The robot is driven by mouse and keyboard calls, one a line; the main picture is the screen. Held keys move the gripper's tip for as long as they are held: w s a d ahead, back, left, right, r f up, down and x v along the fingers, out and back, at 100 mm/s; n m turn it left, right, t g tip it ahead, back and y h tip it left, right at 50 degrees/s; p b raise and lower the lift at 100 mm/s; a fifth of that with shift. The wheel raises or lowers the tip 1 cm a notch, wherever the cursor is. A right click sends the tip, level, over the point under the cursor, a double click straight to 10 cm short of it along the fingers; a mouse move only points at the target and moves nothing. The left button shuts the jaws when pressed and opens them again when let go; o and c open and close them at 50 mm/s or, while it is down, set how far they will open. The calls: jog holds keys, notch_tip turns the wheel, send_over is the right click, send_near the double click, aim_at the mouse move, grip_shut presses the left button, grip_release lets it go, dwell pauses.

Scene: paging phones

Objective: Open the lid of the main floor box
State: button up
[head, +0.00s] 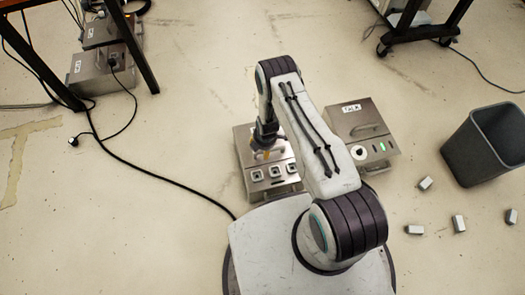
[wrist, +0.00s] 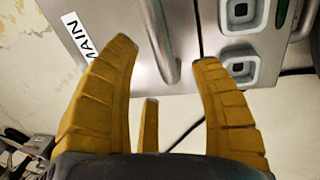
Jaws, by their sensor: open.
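The main floor box (wrist: 105,15) is a grey metal box with a "MAIN" label (wrist: 70,35) and a bar handle (wrist: 160,45) on its lid. In the head view the box (head: 284,188) stands on the floor, with a row of square sockets (head: 275,172) along its near part. Its lid looks shut, and my arm partly covers it. My gripper (wrist: 165,55) is open over the lid. In the wrist view its yellow fingers spread to either side of the handle, with nothing held. I cannot tell whether they touch it.
A second metal box (head: 365,120) with a "TALK" label stands close to the right. A grey bin (head: 485,145) and several small blocks (head: 425,183) are further right. A black cable (head: 160,172) runs along the floor at left. Equipment (head: 100,70) stands under a table, upper left.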

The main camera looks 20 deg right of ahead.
jog(key=shift+w+f+b, duration=0.2)
jog(key=shift+f+b, duration=0.5)
jog(key=shift+f, duration=0.2)
jog(key=shift+w+f+b, duration=0.15)
jog(key=shift+f+b, duration=0.5)
jog(key=shift+f, duration=0.2)
grip_shut()
